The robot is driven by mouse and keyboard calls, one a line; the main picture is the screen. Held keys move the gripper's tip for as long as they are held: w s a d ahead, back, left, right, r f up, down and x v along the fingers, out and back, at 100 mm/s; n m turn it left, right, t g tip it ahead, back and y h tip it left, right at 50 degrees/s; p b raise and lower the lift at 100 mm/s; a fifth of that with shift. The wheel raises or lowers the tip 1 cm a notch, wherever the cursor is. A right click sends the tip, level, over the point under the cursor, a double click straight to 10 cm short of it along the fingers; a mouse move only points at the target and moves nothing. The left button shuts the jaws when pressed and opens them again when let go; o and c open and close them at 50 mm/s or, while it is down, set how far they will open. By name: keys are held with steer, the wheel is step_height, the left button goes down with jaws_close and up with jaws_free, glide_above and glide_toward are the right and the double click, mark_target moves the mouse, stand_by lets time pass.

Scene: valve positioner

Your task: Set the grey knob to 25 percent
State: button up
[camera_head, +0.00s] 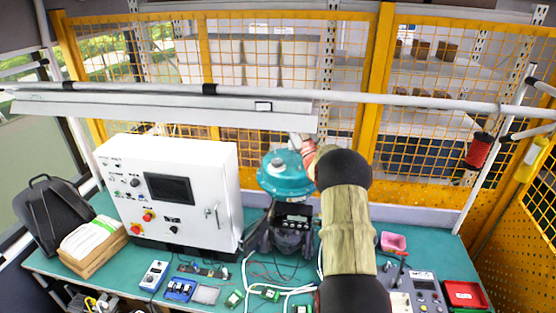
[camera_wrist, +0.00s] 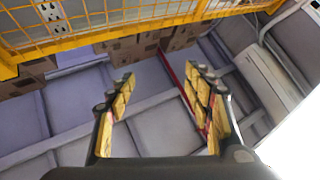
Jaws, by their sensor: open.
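I cannot make out a grey knob for certain in either view. A dark valve positioner (camera_head: 291,222) stands on the green bench, under a teal domed actuator (camera_head: 286,174); its small front details are too small to read. My gripper (camera_wrist: 164,82) shows in the wrist view with its two yellow-padded fingers wide apart and nothing between them. It points towards the yellow mesh fence and the grey ground, away from the bench things. In the head view my arm rises right of the actuator and hides part of what is behind it.
A white control cabinet (camera_head: 178,193) with buttons and a screen stands left of the actuator. A wooden box (camera_head: 98,262), small modules and white cables lie on the green bench (camera_head: 425,247). A grey meter (camera_head: 425,290) and red tray (camera_head: 465,294) are at right. Yellow mesh fence (camera_head: 262,62) closes the back.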

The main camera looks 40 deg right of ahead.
steer(key=s+a+f+n+g+y, duration=0.2)
steer(key=s+a+f+g+y, duration=0.15)
steer(key=f+y, duration=0.5)
steer(key=g+y+p, duration=0.1)
steer(key=g+y, duration=0.1)
steer(key=g, duration=0.2)
glide_toward(278, 160)
steer(key=shift+r+x, duration=0.2)
steer(key=shift+x, duration=0.85)
steer(key=shift+a+f, duration=0.15)
steer(key=shift+f, duration=0.1)
steer(key=p+x, duration=0.2)
steer(key=x, duration=0.5)
steer(key=shift+w, duration=0.35)
steer(key=shift+c, duration=0.6)
steer(key=c, duration=1.1)
